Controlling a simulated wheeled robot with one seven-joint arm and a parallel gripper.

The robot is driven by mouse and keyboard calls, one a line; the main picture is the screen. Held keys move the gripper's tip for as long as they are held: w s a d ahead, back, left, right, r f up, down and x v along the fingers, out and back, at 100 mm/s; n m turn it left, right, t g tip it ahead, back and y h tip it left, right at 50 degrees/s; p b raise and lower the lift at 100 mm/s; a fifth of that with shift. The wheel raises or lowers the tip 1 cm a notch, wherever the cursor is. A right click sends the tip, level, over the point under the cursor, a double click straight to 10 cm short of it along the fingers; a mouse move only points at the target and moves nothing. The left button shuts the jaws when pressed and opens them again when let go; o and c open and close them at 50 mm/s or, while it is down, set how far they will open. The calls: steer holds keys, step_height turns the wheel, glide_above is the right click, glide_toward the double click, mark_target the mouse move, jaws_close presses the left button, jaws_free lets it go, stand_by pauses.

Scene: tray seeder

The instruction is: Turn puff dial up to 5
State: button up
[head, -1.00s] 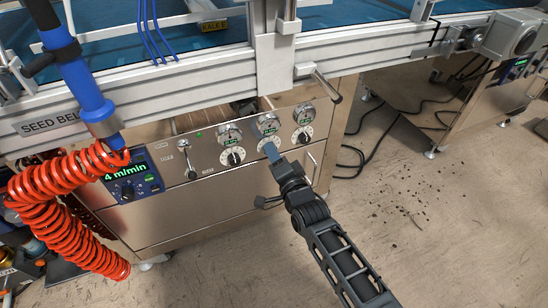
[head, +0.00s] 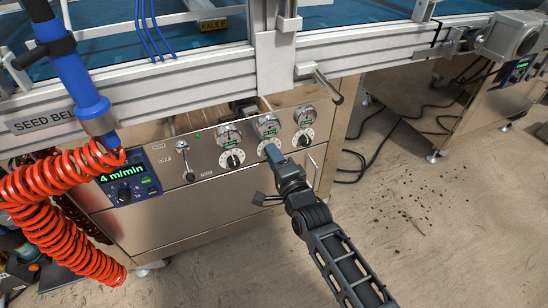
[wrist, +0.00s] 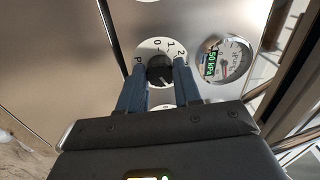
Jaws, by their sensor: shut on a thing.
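Three round dials with white faces and black knobs sit in a row on the steel panel. My gripper (head: 272,151) is at the middle dial (head: 263,149) and hides much of it in the head view. In the wrist view its fingers (wrist: 160,84) are shut on the black knob (wrist: 159,68), one on each side. The white dial face (wrist: 149,45) shows 0, 1 and 2 at its visible edge. The rest of the scale is hidden by the fingers, and I cannot tell the setting. The dial's name is not readable.
A round gauge reading 50 kPa (wrist: 222,60) is close beside the dial. The left dial (head: 232,160) and right dial (head: 303,138) flank it. A lever (head: 186,160) and a 4 m/min display (head: 125,175) are further left. A metal rail (head: 200,65) overhangs the panel.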

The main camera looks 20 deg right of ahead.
steer(key=shift+f, duration=0.1)
steer(key=o, duration=1)
steer(key=shift+o, duration=0.2)
steer(key=shift+s, duration=0.1)
steer(key=s+p, duration=0.2)
steer(key=s, duration=0.5)
steer(key=shift+s, duration=0.3)
